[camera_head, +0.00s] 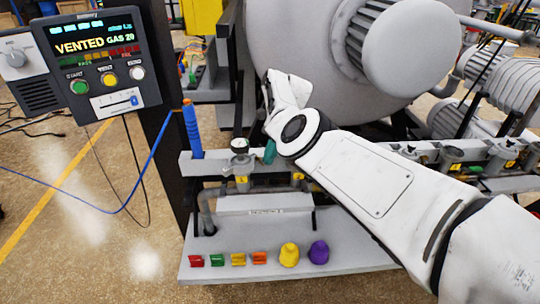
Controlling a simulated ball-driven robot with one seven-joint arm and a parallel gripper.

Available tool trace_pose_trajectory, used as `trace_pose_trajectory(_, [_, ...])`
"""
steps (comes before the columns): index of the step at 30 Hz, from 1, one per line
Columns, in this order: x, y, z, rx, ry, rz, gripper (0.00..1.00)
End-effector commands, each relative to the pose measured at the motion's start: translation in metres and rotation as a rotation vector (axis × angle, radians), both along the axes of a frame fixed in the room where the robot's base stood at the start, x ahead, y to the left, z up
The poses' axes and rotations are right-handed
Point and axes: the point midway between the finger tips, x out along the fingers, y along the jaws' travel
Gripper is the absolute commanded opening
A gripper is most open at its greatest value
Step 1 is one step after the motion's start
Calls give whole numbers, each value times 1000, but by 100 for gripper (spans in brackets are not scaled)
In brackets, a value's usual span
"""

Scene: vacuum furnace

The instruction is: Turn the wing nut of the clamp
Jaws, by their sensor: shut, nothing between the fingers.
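My gripper (269,90) is in front of the lower left part of the grey round furnace body (290,35). Its fingers are small in this view and shut, with nothing seen between them. My white wrist and forearm come in from the lower right and cover the area right of and below the gripper. Whether the fingers touch anything cannot be told.
A control panel (97,62) reading "VENTED" stands at the left. Coloured blocks, a yellow knob (289,255) and a purple knob (318,252) sit on the lower shelf (222,268). Floor at left is mostly clear.

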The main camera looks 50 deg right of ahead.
Motion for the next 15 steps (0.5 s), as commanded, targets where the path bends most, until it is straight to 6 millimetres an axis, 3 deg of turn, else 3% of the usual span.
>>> trace_pose_trajectory(15, [2,9,5,0,0,0,0])
